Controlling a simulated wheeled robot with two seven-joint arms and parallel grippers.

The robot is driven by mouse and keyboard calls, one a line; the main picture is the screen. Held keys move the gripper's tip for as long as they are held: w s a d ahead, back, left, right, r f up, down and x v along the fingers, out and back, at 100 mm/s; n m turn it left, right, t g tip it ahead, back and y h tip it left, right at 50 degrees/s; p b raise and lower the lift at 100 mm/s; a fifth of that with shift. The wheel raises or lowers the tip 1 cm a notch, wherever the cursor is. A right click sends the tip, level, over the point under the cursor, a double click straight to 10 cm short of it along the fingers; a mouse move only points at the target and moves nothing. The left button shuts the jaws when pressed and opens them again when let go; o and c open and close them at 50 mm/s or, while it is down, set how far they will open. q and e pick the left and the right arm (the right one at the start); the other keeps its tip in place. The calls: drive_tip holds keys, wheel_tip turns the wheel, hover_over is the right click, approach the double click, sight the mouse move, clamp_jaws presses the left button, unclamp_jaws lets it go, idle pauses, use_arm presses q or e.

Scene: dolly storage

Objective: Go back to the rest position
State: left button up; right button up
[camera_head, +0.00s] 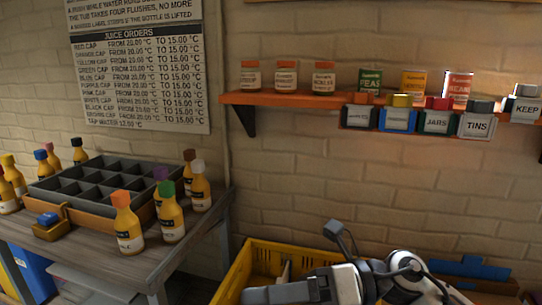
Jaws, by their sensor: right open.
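My right gripper (297,264) is at the bottom centre of the head view, with its arm coming in from the lower right. Its jaws are open, and I see nothing held between them. It is in front of a yellow crate (238,268) and covers part of it; I cannot tell how far above the crate it is. My left gripper is not in view.
A wooden table (150,262) at left holds a grey divided tray (62,187) and several capped juice bottles (127,222). An orange wall shelf (300,101) carries jars, cans and small labelled bins. A juice-orders sign (140,80) hangs on the brick wall.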

drive_tip(key=w+d+f+m+t+h+p, duration=0.1)
drive_tip(key=w+d+f+m+t+h, duration=0.2)
drive_tip(key=m+t, duration=0.95)
drive_tip(key=w+d+f+m+t+h+p, duration=0.15)
drive_tip(key=d+m+t, duration=0.45)
drive_tip(key=m, duration=1.1)
drive_tip(key=s+d+f+m+g+h, duration=0.2)
drive_tip(key=s+f+m+h, duration=0.3)
drive_tip(key=f, duration=0.5)
drive_tip(key=s+d+f+m+g+h, duration=0.3)
drive_tip(key=s+f+m+h, duration=0.2)
drive_tip(key=f+m, duration=0.4)
drive_tip(key=shift+s+d+f, duration=0.3)
drive_tip(key=shift+s+f, duration=0.5)
drive_tip(key=shift+s, duration=0.05)
